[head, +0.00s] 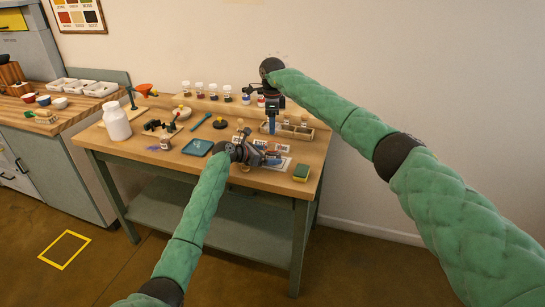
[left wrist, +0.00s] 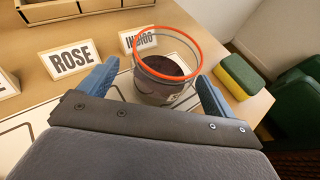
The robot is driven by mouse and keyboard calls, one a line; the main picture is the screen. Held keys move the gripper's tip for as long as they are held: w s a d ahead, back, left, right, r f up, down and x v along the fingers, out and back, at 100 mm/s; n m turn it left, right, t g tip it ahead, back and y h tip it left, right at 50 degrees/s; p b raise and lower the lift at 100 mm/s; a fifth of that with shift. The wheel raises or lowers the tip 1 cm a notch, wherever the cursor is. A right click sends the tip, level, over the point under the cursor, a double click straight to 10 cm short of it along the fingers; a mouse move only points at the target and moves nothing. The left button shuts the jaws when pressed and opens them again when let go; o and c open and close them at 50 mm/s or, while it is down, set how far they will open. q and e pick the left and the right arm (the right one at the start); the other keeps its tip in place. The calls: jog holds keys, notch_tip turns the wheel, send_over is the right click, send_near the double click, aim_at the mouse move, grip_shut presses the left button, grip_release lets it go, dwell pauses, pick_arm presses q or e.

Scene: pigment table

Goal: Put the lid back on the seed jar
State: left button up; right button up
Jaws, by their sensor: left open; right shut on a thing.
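A clear open-topped jar (left wrist: 165,88) with an orange-red ring at its rim and dark contents stands in the left wrist view; I take it for the seed jar. My left gripper (left wrist: 158,88) is open, its blue fingers on either side of the jar. In the head view my left gripper (head: 270,155) is low over the front right of the table. My right gripper (head: 271,128) points down behind it, near the wooden rack. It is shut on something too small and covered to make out. I cannot pick out the lid.
A green and yellow sponge (head: 301,172) lies at the table's front right corner. The wooden rack (head: 298,132) stands behind. ROSE (left wrist: 70,58) and INDIGO (left wrist: 138,38) cards stand near the jar. A blue tray (head: 197,147) and white jar (head: 116,122) are left.

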pick_arm(q)
jog(key=shift+x, duration=0.8)
jog(key=c, duration=1.5)
jog(key=shift+o, duration=0.2)
pick_arm(e)
jog(key=shift+f, duration=2.45)
jog(key=shift+f, duration=0.85)
jog(key=shift+f, duration=0.7)
jog(key=o, duration=1.1)
jog(key=shift+c, duration=0.2)
